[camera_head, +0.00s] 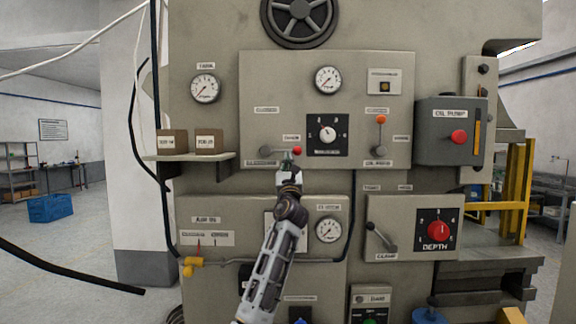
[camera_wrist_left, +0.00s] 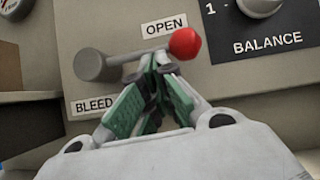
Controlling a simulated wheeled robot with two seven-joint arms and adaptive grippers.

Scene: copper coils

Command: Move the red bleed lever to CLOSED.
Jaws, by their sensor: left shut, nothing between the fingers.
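The bleed lever has a red ball knob (camera_wrist_left: 186,43) on a grey bar and a round grey pivot (camera_wrist_left: 90,65). In the head view its red knob (camera_head: 297,150) is at the right end, and the bar lies about level. An OPEN label (camera_wrist_left: 164,25) is just above the bar near the knob, and a BLEED label (camera_wrist_left: 94,104) is below the pivot. My left gripper (camera_wrist_left: 158,60) is shut and empty, its tips at the underside of the bar beside the knob. I cannot tell whether they touch. The left gripper also shows in the head view (camera_head: 287,157). My right gripper is not in view.
The balance dial (camera_head: 328,134) is right of the lever, and an orange-knobbed lever (camera_head: 381,120) is farther right. A shelf (camera_head: 190,157) with two small boxes juts out at left. A grey oil pump box (camera_head: 436,108) protrudes at right.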

